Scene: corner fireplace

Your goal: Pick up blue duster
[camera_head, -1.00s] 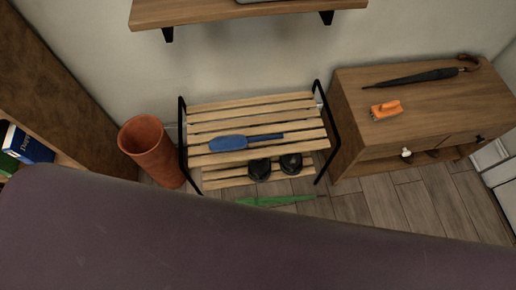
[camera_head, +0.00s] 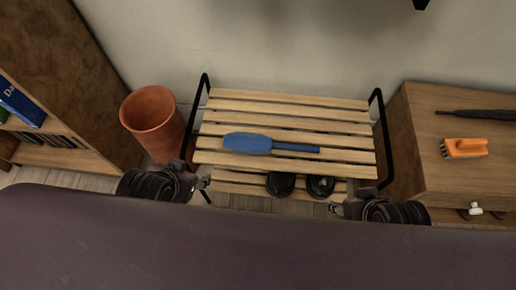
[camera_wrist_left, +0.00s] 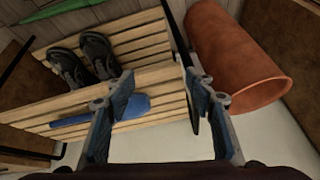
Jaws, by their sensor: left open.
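The blue duster (camera_head: 252,143) lies flat on the top shelf of the slatted wooden rack (camera_head: 290,98), its wide head to the left and its handle to the right. My left gripper (camera_head: 204,183) is low at the rack's front left corner, apart from the duster. In the left wrist view, my left gripper (camera_wrist_left: 165,95) is open and empty, and the duster (camera_wrist_left: 130,106) shows beyond its left finger, partly hidden. My right gripper (camera_head: 335,209) is near the rack's front right; its jaw opening is too small to tell.
Dark shoes (camera_head: 281,184) sit on the rack's lower shelf. A terracotta pot (camera_head: 151,118) stands left of the rack, beside a bookcase (camera_head: 70,75). A wooden cabinet (camera_head: 455,105) on the right holds an orange brush (camera_head: 464,148) and a dark umbrella (camera_head: 485,114). Black metal side frames edge the rack.

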